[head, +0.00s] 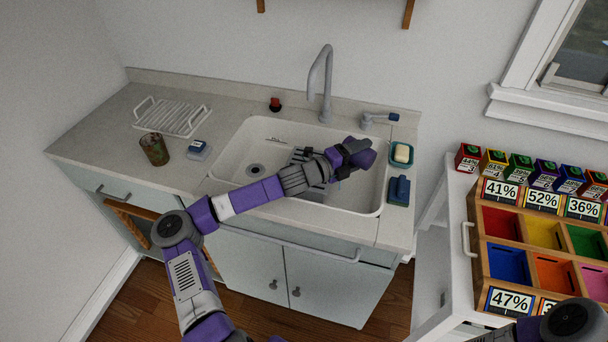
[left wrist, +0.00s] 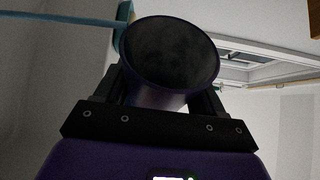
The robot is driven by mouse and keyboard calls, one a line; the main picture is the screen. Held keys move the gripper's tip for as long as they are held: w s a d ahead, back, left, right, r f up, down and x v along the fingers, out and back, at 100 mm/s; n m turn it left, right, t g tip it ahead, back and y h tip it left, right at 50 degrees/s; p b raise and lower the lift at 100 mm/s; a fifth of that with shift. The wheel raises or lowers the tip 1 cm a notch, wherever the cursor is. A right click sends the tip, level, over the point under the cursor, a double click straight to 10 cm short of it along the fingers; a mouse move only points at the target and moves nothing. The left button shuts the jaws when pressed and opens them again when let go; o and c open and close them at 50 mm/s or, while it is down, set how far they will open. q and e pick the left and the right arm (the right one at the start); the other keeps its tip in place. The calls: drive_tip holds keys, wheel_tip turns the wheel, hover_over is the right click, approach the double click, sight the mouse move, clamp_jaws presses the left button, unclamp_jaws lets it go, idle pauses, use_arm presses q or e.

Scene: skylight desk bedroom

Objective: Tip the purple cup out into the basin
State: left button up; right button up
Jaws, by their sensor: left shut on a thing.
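My left gripper (head: 349,160) is over the right part of the white basin (head: 245,148). It is shut on the purple cup (head: 364,158), which lies tipped on its side between the fingers. In the left wrist view the cup (left wrist: 150,98) sits between the two black fingers, with its round, dark end facing up in the picture. I cannot tell whether anything is still inside it or coming out. My arm hides part of the basin. My right gripper is out of view; only part of that arm shows at the lower right.
A grey tap (head: 321,88) rises behind the basin. A soap dish (head: 402,154) and a blue item (head: 399,190) sit on the right edge. A mottled brown cup (head: 154,149) and a drying rack (head: 172,116) stand left. A compartment organiser (head: 485,266) is at right.

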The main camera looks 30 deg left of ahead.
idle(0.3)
use_arm(q)
drive_tip(key=shift+d+f+m+y+p, duration=0.2)
drive_tip(key=shift+f+m+y+p, duration=0.1)
drive_tip(key=shift+m+p, duration=0.4)
drive_tip(key=shift+f+m+g, duration=0.25)
drive_tip(key=shift+m+g, duration=0.05)
drive_tip(key=shift+s+d+f+m+y+p, duration=0.15)
drive_tip(key=shift+f+m+y+p, duration=0.2)
drive_tip(key=shift+m, duration=0.45)
drive_tip(key=shift+f+g, duration=0.2)
drive_tip(key=shift+g, duration=0.1)
drive_tip(key=shift+f+m+y, duration=0.4)
drive_tip(key=shift+m+y, duration=0.05)
drive_tip(key=shift+m, duration=0.45)
drive_tip(key=shift+f, duration=0.2)
